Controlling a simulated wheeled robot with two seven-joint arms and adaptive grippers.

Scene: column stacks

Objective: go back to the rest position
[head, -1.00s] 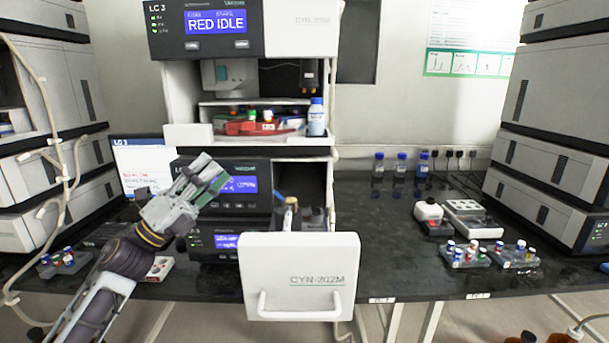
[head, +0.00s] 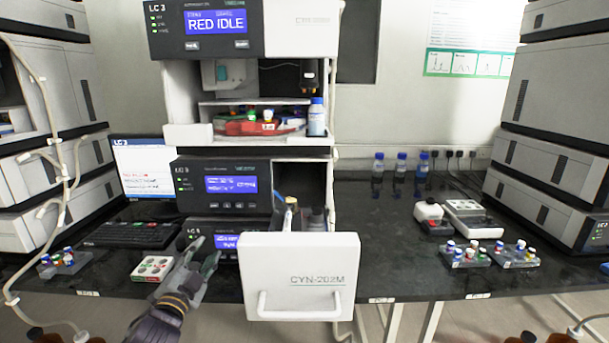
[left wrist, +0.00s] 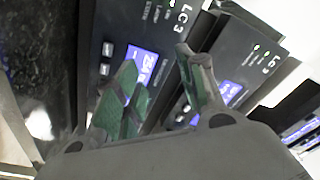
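My left gripper (head: 201,254) is low at the left of the open drawer in the head view, in front of the bench edge. Its fingers are apart, with nothing visible between them. In the left wrist view the two green-padded fingers (left wrist: 157,62) stand apart in front of the dark LC 3 modules, tilted in that picture. My right gripper is in neither view.
The white drawer (head: 300,276) is pulled out beside my left gripper. A white tray with green wells (head: 152,268) and a keyboard (head: 133,234) lie to the gripper's left. Vial racks (head: 464,257) stand at the right.

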